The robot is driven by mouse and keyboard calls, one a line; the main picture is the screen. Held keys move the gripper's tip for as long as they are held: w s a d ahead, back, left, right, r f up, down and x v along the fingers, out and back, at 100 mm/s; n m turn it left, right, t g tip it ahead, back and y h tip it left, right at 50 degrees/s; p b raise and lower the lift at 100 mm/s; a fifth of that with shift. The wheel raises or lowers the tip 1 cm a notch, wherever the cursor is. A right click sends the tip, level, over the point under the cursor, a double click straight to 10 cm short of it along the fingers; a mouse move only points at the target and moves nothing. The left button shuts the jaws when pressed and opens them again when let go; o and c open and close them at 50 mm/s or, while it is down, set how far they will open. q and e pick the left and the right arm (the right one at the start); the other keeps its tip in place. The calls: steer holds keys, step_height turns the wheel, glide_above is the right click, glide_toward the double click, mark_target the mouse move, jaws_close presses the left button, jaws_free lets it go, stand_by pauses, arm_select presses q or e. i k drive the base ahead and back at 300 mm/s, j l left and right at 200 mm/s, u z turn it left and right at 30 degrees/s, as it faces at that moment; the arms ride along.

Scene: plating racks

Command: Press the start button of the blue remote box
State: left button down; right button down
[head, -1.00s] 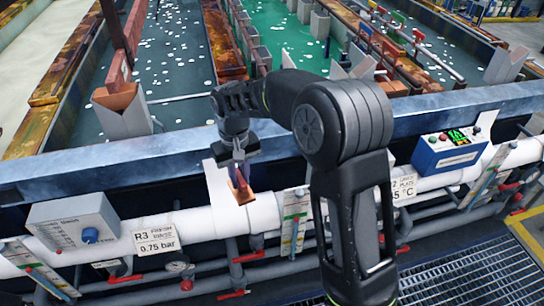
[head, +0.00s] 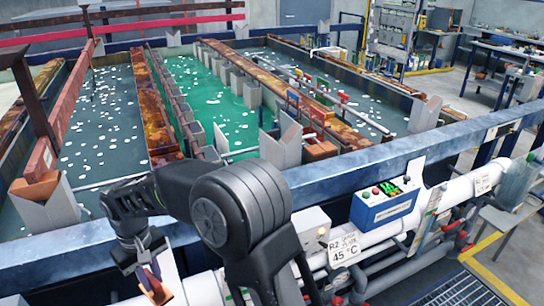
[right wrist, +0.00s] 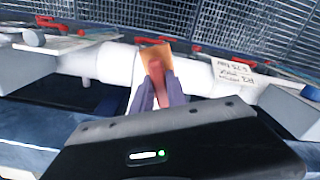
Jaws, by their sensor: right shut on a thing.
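I cannot read which button is start. My right gripper (head: 150,277) is at the lower left, well left of the box. It is shut on a copper-coloured piece with a red part (head: 155,288). The right wrist view shows the piece (right wrist: 155,56) between the fingers (right wrist: 157,88), above a white pipe. My left gripper is not in view.
A long blue-grey rail (head: 330,180) runs along the tanks' front. Below it, a white pipe (head: 375,236) carries gauges and red valve handles. A grey control box (head: 310,228) stands left of the blue box. A grey table (head: 512,218) is at the right.

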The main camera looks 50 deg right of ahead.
mark_target(366, 195)
steer(key=k+l+u, duration=0.15)
steer(key=u, duration=0.25)
steer(key=k+l+u, duration=0.15)
steer(key=l+u, duration=0.25)
steer(key=k+l+u, duration=0.15)
steer(key=u, duration=0.2)
steer(key=k+l+u, duration=0.1)
steer(key=k+u, duration=0.15)
steer(key=u, duration=0.15)
steer(key=k+l+u, duration=0.1)
steer(key=k, duration=0.65)
steer(key=k+l+z, duration=0.15)
steer(key=k+z, duration=0.25)
steer(key=k+l+z, duration=0.2)
steer(key=z, duration=0.2)
steer(key=k+l+z, duration=0.4)
steer(key=i+j, duration=0.05)
steer(key=i, duration=0.05)
